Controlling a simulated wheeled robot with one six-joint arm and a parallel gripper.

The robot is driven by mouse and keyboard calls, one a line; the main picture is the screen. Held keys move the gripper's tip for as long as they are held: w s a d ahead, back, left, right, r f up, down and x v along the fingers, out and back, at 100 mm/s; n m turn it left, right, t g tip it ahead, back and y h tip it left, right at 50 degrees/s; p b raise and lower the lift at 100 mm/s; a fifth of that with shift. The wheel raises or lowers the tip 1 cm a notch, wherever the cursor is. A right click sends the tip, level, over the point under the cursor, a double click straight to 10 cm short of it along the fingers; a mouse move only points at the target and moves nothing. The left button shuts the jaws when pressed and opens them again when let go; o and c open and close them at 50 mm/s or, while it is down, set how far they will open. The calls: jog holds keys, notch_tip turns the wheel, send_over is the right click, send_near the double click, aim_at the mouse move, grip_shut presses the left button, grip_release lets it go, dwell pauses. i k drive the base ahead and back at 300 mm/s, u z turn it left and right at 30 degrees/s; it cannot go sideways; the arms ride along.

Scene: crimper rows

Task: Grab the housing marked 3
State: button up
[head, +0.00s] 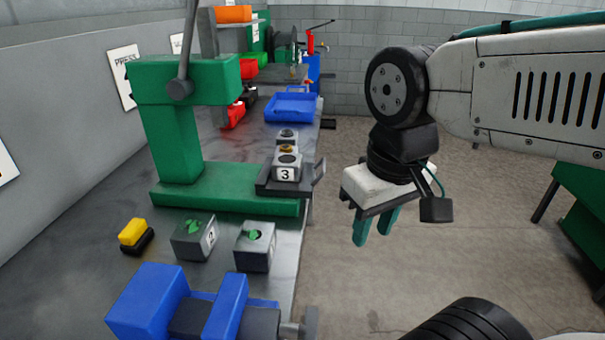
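The housing marked 3 (286,173) is a small grey block with a white label and a brass-coloured round part on top. It sits on a dark plate (268,189) at the right end of the green press base, near the bench's right edge. My gripper (374,236) hangs to the right of the bench, over the floor, with its two teal fingers pointing down. The fingers are apart with a gap between them and nothing held. They are clear of the housing. Another grey housing (287,136) stands just behind it, partly hidden.
The green press (175,140) with its lever rises left of the housing. Two grey blocks with green tops, one left (195,241) and one right (255,249), stand nearer, behind a blue vise (150,300). A blue tray (292,108) lies farther back. Floor right of the bench is open.

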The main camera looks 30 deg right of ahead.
aim_at(285, 168)
jog(key=z, duration=0.05)
jog(key=k, duration=0.55)
jog(key=z, duration=0.95)
jog(key=k, duration=0.65)
jog(key=u, duration=1)
jog(key=i, duration=1)
